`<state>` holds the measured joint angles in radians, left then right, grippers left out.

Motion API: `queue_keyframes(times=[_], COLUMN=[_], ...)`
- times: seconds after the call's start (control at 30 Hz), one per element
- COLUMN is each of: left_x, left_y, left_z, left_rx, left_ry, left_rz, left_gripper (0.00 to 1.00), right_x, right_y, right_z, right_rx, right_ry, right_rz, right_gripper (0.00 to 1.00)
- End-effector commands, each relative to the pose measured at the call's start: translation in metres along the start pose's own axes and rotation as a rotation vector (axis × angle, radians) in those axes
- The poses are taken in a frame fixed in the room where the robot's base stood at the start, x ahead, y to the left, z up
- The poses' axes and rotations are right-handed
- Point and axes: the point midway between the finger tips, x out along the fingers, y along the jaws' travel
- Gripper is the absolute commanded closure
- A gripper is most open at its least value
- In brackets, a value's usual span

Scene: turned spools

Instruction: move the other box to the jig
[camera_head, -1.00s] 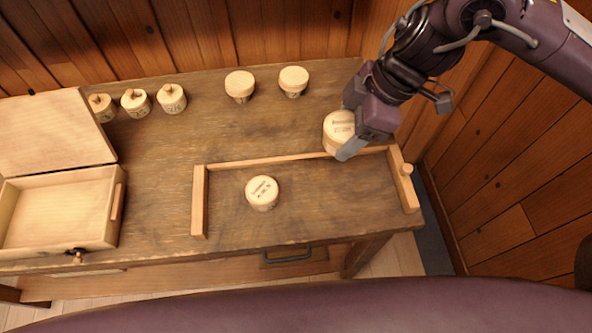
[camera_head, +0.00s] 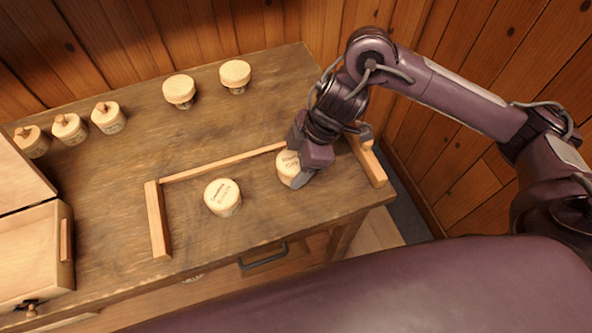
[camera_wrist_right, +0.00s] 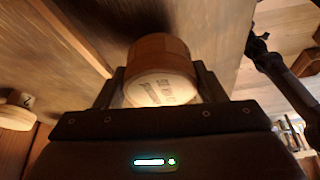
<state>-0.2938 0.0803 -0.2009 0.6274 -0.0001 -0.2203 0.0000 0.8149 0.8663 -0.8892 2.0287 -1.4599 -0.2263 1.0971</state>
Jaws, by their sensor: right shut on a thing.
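The jig is a three-sided wooden frame on the bench, with a left rail (camera_head: 158,222), a thin back rail (camera_head: 222,163) and a right rail (camera_head: 371,163). One round pale box (camera_head: 222,198) with writing on its lid stands inside it, left of centre. My right gripper (camera_head: 303,171) is shut on the other round box (camera_head: 287,167), inside the frame right of the first box. The gripper hides part of this box. In the right wrist view the box (camera_wrist_right: 160,82) sits between both fingers. I cannot tell whether it touches the bench. My left gripper is out of view.
Two tapered round pieces (camera_head: 179,91) stand at the back of the bench (camera_head: 130,190). Several knobbed pots (camera_head: 108,117) stand at the back left. An open wooden case (camera_head: 35,255) is at the left edge. A wood wall rises on the right.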

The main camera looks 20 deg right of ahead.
Motion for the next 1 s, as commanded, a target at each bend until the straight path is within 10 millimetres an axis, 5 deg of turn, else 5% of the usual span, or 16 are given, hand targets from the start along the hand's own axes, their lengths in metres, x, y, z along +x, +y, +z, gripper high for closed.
queue_keyframes(times=[0.2,0.6,0.63,0.77,1.0], left_x=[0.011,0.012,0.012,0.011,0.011], left_y=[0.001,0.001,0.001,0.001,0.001], left_z=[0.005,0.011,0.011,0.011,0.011], left_rx=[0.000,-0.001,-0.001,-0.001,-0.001], left_ry=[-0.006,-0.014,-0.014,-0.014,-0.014], left_rz=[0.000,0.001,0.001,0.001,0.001], left_gripper=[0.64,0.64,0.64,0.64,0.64], right_x=[0.029,0.033,0.033,0.033,0.032], right_y=[-0.001,-0.001,-0.001,-0.001,-0.001], right_z=[0.012,0.014,0.014,0.014,0.014], right_rx=[0.003,0.001,0.001,0.001,0.001], right_ry=[0.001,-0.001,-0.001,-0.001,-0.001], right_rz=[-0.004,-0.002,-0.002,-0.002,-0.002], right_gripper=[0.58,0.58,0.35,0.18,0.15])
